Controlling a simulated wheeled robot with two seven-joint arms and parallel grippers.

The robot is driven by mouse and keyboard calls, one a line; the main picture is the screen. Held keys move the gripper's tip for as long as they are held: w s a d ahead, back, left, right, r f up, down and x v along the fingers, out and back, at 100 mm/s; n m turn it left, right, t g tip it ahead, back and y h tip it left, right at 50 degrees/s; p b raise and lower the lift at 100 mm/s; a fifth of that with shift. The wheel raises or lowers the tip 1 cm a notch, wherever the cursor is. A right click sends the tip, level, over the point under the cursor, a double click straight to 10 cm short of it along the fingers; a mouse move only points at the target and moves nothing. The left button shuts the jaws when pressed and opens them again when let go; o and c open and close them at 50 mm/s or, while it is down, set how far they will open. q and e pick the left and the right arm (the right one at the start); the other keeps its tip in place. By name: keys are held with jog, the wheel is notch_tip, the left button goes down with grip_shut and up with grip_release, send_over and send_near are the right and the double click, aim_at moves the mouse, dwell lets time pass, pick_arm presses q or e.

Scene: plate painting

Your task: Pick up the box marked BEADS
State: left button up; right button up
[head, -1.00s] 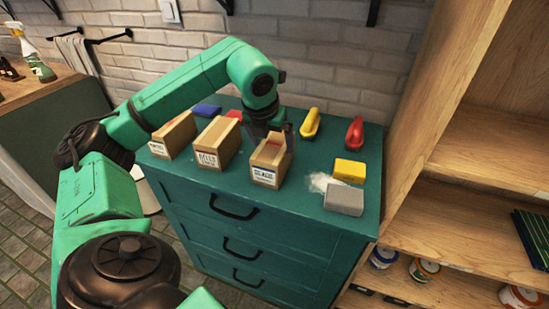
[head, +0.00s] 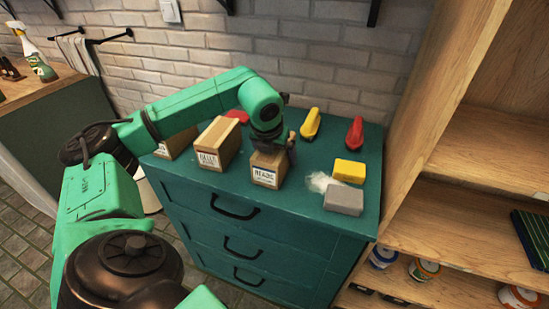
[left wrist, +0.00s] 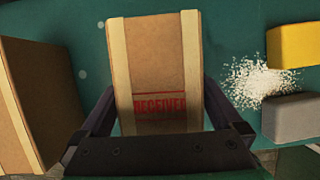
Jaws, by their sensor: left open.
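The box marked BEADS (head: 265,176) is a brown carton with a white front label, standing on the green drawer cabinet (head: 330,240). My left gripper (head: 274,147) is above the rear part of this box and hides some of its top. In the left wrist view the carton (left wrist: 155,60) has pale tape strips and a red RECEIVED stamp. The open fingers of the left gripper (left wrist: 158,100) are on either side of it; I cannot tell whether they touch it. My right gripper is not in view.
The box marked BELLS (head: 215,147) stands left of BEADS, with another carton (head: 176,146) beyond it. To the right are a yellow block (head: 349,170), a grey block (head: 344,199) and white powder (head: 320,181). Yellow (head: 311,125) and red (head: 354,134) handled tools lie behind.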

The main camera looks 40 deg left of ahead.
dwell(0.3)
pick_arm(q)
grip_shut()
